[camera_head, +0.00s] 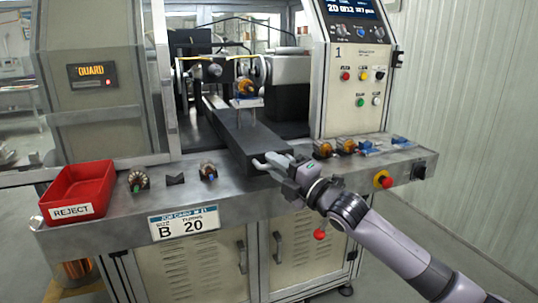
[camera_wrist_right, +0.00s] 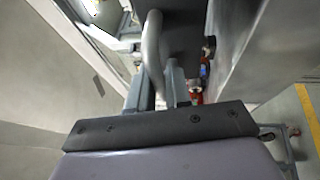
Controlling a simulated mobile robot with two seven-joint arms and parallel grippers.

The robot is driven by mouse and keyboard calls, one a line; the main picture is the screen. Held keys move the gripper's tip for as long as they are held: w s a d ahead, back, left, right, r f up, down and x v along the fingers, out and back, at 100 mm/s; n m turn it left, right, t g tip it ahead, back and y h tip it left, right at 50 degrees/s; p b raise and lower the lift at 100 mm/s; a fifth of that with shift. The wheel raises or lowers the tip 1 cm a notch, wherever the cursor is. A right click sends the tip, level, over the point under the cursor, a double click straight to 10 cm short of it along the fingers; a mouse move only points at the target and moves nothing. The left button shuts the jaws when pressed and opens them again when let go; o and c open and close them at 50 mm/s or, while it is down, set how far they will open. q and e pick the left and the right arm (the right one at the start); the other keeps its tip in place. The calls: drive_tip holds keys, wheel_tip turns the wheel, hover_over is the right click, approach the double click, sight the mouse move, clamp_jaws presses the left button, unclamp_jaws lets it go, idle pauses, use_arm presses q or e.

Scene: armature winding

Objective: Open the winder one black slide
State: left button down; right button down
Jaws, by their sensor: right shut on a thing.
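The black slide (camera_head: 235,128) runs from inside the winder (camera_head: 290,85) out to the front edge of the bench. A small stand with a copper-wound armature (camera_head: 246,88) sits on its rear part. My right gripper (camera_head: 268,163) is at the slide's front end, shut on its metal handle. In the right wrist view the curved handle (camera_wrist_right: 152,45) passes at the fingers (camera_wrist_right: 160,88), with the dark slide (camera_wrist_right: 184,25) behind it. The fingers partly hide the grip. My left gripper is not in view.
A red reject bin (camera_head: 75,186), an armature (camera_head: 138,180), a black V-block (camera_head: 175,180) and another armature (camera_head: 208,171) stand left of the slide. Several armatures (camera_head: 346,146) and blue pieces lie right. A red-yellow stop button (camera_head: 383,179) is on the bench front.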

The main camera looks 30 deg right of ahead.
drive_tip(key=shift+s+a+f, duration=0.1)
drive_tip(key=shift+s+a, duration=0.15)
drive_tip(key=shift+s, duration=0.65)
drive_tip(key=shift+s+a+f, duration=0.1)
drive_tip(key=shift+s+a, duration=0.15)
drive_tip(key=shift+s, duration=0.6)
drive_tip(key=c, duration=1.4)
unclamp_jaws()
drive_tip(key=shift+r, duration=0.1)
drive_tip(key=shift+s+d, duration=0.1)
drive_tip(key=shift+b+v, duration=0.65)
drive_tip(key=shift+v, duration=2.8)
